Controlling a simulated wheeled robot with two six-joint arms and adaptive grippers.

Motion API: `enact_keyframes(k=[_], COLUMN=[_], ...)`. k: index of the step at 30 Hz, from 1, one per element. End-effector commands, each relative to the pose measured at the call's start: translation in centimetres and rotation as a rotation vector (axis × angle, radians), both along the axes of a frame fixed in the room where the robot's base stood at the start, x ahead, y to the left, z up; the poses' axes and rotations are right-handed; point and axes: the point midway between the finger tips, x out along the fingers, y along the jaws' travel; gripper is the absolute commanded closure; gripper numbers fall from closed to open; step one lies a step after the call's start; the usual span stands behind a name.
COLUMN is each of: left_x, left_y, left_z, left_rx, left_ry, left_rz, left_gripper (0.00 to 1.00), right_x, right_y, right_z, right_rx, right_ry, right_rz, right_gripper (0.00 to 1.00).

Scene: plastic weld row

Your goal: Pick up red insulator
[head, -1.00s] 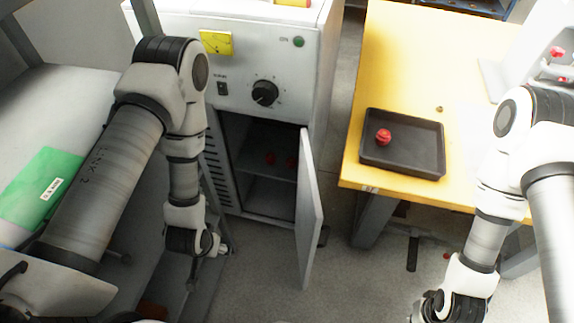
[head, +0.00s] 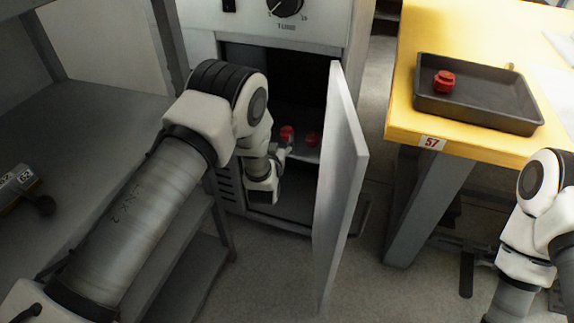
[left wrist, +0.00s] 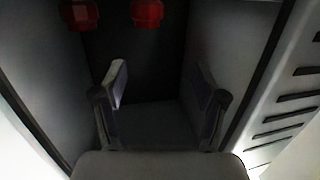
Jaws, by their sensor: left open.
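Two red insulators are inside the open cabinet: one (head: 287,132) at the left and one (head: 312,139) at the right, on a shelf. A third red insulator (head: 443,81) sits in the black tray on the yellow table. My left gripper (head: 286,149) is at the cabinet opening, just below the left insulator, partly hidden by its own wrist. In the left wrist view its fingers (left wrist: 165,92) are apart with nothing between them. Two red insulators (left wrist: 80,14) (left wrist: 147,13) show at the top edge there, beyond the fingertips. My right gripper is out of view.
The cabinet door (head: 340,185) stands open to the right of my left arm. The black tray (head: 480,108) rests on the yellow table (head: 405,115). A grey shelf rack (head: 110,130) stands at the left. Some floor is free between door and table.

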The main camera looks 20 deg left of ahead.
Motion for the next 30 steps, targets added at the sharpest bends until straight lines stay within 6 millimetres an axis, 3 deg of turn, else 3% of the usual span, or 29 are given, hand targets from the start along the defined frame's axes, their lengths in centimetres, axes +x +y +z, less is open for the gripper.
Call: enact_keyframes(k=[1,4,11,22,30], left_x=[0.8,1.8,3.5,9.2,9.9], left_y=[-0.4,-1.0,-1.1,-0.2,-0.1], left_z=[-3.5,-4.3,-4.1,-4.2,-3.8], left_rx=[0.000,0.001,-0.002,-0.001,0.001], left_ry=[-0.032,-0.074,-0.097,-0.094,-0.090], left_rz=[-0.003,-0.008,-0.010,-0.010,-0.011], left_gripper=[0.28,0.28,0.28,0.28,0.28], right_x=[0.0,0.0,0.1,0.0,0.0], right_y=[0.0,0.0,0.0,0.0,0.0], right_z=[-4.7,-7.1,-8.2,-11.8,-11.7], right_rx=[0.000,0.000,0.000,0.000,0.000], right_ry=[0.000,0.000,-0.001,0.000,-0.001], right_rz=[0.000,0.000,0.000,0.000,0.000], right_gripper=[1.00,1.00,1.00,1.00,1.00])
